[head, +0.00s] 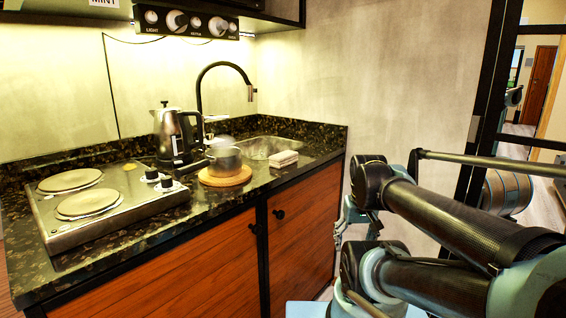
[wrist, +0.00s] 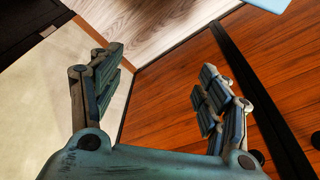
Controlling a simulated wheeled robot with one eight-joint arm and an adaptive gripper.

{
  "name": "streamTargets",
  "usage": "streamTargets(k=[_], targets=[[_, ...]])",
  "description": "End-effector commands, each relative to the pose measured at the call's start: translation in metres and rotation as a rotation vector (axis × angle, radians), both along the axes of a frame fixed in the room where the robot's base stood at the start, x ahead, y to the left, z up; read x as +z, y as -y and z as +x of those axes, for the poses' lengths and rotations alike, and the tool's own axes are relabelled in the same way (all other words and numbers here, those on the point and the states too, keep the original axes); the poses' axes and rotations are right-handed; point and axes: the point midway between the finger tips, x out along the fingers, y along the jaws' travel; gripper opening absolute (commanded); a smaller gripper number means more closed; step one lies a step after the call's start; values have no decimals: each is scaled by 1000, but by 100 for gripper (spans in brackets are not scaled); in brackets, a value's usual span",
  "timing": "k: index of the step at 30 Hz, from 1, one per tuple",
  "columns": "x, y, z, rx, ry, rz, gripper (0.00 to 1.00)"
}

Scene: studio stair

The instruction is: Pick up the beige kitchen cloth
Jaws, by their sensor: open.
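A small folded beige cloth (head: 284,158) lies on the dark stone counter (head: 225,205), at the front right of the sink, in the head view. It does not show in the wrist view. My gripper shows in the wrist view (wrist: 160,78) with its two fingers wide apart and nothing between them. In the head view my arm is at the right, and the gripper hangs off the counter's right end, partly hidden by my arm. It is apart from the cloth and lower than the counter top.
A pot (head: 224,160) on a round wooden board (head: 224,177) stands left of the cloth. A kettle (head: 175,135), a black faucet (head: 201,95) and a two-plate hob (head: 105,200) are further left. Wooden cabinet doors (wrist: 185,85) and a pale wall (wrist: 45,90) flank my gripper.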

Motion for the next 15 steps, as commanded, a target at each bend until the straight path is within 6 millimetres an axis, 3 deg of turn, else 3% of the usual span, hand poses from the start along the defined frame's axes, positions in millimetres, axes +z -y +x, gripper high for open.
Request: streamTargets(k=[8,15], targets=[[79,-16,53,-101,-32,30,70],[151,-42,108,-217,-67,53,70]])
